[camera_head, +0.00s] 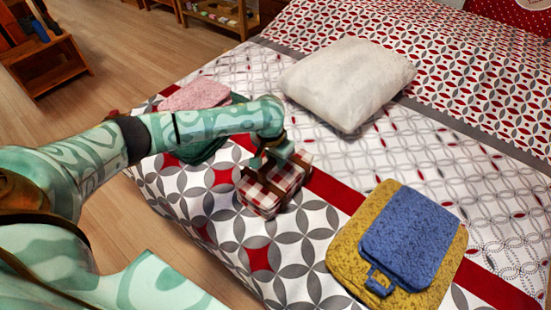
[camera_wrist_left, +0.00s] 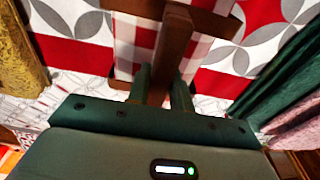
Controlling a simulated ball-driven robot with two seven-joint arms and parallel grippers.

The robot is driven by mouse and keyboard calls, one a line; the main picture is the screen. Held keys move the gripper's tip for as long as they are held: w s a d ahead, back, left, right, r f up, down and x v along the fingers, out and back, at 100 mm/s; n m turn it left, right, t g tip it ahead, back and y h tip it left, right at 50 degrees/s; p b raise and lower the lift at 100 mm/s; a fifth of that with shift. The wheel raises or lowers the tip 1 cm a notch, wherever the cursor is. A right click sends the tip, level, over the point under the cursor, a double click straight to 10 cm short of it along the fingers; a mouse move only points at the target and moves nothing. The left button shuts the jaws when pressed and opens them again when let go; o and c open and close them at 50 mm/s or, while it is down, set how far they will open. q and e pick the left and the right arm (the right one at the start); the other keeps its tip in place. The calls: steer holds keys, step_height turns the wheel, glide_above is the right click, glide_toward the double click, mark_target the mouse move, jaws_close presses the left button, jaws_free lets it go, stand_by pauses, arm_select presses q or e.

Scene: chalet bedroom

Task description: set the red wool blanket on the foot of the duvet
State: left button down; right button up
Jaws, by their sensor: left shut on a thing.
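The red wool blanket (camera_head: 262,198) is a folded red-and-white checked bundle with brown straps, over the near-left part of the patterned duvet (camera_head: 300,240). It looks to be at the duvet's surface; I cannot tell whether it bears on it. My left gripper (camera_head: 275,162) is above the blanket, shut on its brown handle, and hides part of its top. In the left wrist view, the green fingers (camera_wrist_left: 160,88) close on either side of the brown handle (camera_wrist_left: 172,45), with the checked cloth (camera_wrist_left: 135,45) behind. My right gripper is not in view.
A white pillow (camera_head: 345,82) lies behind the blanket. A yellow folded cloth (camera_head: 345,250) with a blue one (camera_head: 410,238) on top lies to the right. A pink cloth (camera_head: 197,95) and dark green cloth (camera_head: 205,150) lie to the left. Bare duvet separates these things from the blanket.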

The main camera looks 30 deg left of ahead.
arm_select(q)
steer(key=c, duration=1.3)
jaws_free()
steer(key=shift+o, duration=0.2)
step_height(320, 180, up, 12)
steer(key=s+p, duration=0.1)
steer(key=p, duration=0.5)
steer(key=shift+s+p, duration=0.35)
steer(key=shift+s, duration=0.05)
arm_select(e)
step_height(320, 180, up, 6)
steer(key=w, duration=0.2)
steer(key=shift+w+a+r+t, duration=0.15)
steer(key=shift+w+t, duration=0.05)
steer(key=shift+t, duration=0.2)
arm_select(q)
steer(key=shift+a, duration=0.1)
